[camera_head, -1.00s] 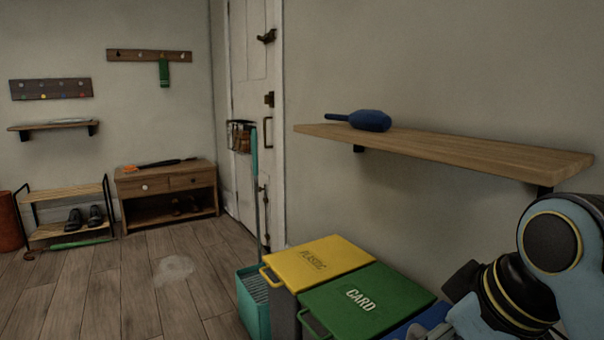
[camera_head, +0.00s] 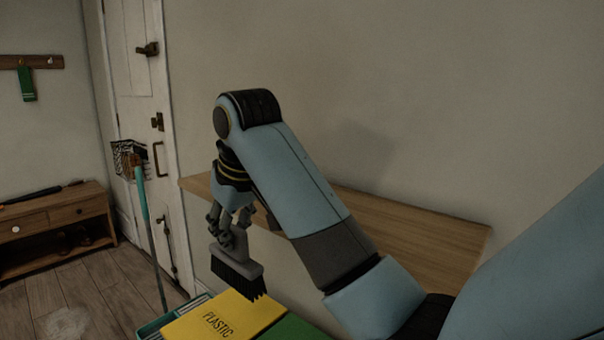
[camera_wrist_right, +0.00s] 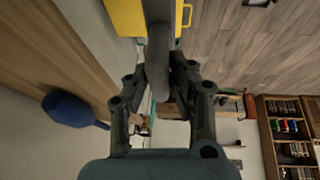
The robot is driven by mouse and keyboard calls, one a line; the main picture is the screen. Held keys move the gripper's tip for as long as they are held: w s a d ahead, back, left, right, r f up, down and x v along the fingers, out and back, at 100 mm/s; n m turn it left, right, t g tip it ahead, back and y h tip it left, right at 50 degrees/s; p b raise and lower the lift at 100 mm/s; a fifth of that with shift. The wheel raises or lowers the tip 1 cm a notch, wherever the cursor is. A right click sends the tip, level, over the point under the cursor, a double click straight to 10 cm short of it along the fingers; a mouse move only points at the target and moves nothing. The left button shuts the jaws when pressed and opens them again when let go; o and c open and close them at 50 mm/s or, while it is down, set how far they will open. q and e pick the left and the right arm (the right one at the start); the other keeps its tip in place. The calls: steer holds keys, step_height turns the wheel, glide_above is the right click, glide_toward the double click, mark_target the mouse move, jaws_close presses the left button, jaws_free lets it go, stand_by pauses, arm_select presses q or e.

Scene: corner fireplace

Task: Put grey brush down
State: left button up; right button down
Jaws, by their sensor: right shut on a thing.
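The grey brush (camera_head: 240,258) has a grey body and dark bristles that point down. My right gripper (camera_head: 229,232) is shut on it and holds it in the air, above the yellow bin lid in the head view and in front of the wall shelf. In the right wrist view the brush (camera_wrist_right: 158,50) runs up from between the fingers of my right gripper (camera_wrist_right: 163,75). My left gripper is not in view.
The wooden wall shelf (camera_head: 420,232) is partly hidden by my right arm. A dark blue object (camera_wrist_right: 68,110) lies on it in the wrist view. A yellow "PLASTIC" bin (camera_head: 240,306) and a green bin (camera_head: 295,328) stand below. A low wooden bench (camera_head: 62,214) is at the left.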

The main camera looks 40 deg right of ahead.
steer(key=w+d+r+m+h+p, duration=0.1)
steer(key=w+d+r+p, duration=0.1)
steer(key=d+r+p, duration=0.3)
steer(key=w+r+m+g+p, duration=0.1)
steer(key=w+r+m+p, duration=0.1)
steer(key=r, duration=0.6)
steer(key=w+d+r+m+h+p, duration=0.1)
steer(key=w+d+r+p, duration=0.25)
steer(key=r, duration=0.25)
steer(key=s+d+f+p, duration=0.3)
steer(key=d+f+p, duration=0.1)
steer(key=d+f, duration=0.6)
steer(key=shift+s+d+f+m+p, duration=0.25)
steer(key=shift+s+d+m+p, duration=0.05)
steer(key=shift+d, duration=0.3)
steer(key=c, duration=1.2)
jaws_free()
steer(key=shift+o, duration=0.2)
steer(key=b+v, duration=0.1)
steer(key=v, duration=1.1)
